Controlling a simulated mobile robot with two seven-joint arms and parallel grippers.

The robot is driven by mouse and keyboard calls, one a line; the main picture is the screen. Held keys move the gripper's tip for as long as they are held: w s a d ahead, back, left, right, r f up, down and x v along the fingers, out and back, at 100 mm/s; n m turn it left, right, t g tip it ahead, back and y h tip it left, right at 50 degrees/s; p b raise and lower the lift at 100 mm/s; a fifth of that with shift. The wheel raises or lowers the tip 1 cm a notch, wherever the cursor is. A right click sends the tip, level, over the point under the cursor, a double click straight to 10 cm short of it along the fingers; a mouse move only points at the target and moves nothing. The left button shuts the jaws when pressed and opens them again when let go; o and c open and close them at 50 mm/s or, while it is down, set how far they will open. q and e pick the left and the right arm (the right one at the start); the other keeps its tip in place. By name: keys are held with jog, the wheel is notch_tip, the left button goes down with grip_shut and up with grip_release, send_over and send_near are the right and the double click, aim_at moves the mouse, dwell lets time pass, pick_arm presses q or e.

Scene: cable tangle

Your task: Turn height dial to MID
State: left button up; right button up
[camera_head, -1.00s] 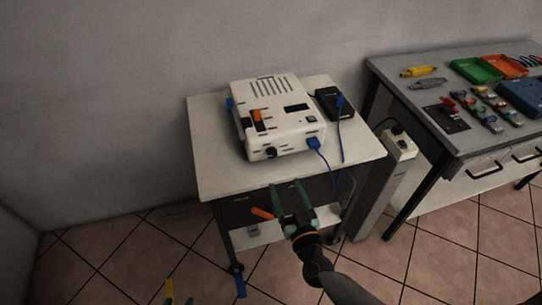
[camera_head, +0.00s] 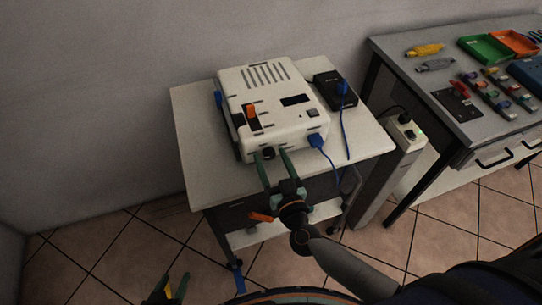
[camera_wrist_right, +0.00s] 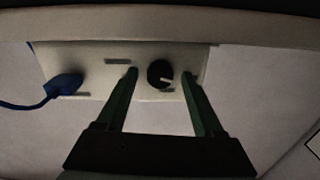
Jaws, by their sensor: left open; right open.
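The black round dial (camera_head: 268,153) is on the front face of the white box-shaped device (camera_head: 285,128), near its lower left corner. In the right wrist view the dial (camera_wrist_right: 160,73) has a pale pointer mark, and small labels near it are too small to read. My right gripper (camera_head: 272,159) is open, its two green fingers pointing at the device front. In the right wrist view the fingertips (camera_wrist_right: 159,73) lie on either side of the dial; contact cannot be told. My left gripper (camera_head: 172,288) is open and empty at the bottom edge, far from the device.
A blue plug (camera_head: 316,140) with a cable sits on the device front, right of the dial. A black box (camera_head: 336,91) with a blue cable stands beside the device on the small table (camera_head: 195,150). A workbench (camera_head: 390,60) with trays and tools stands at the right.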

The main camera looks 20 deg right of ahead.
grip_shut()
dwell(0.5)
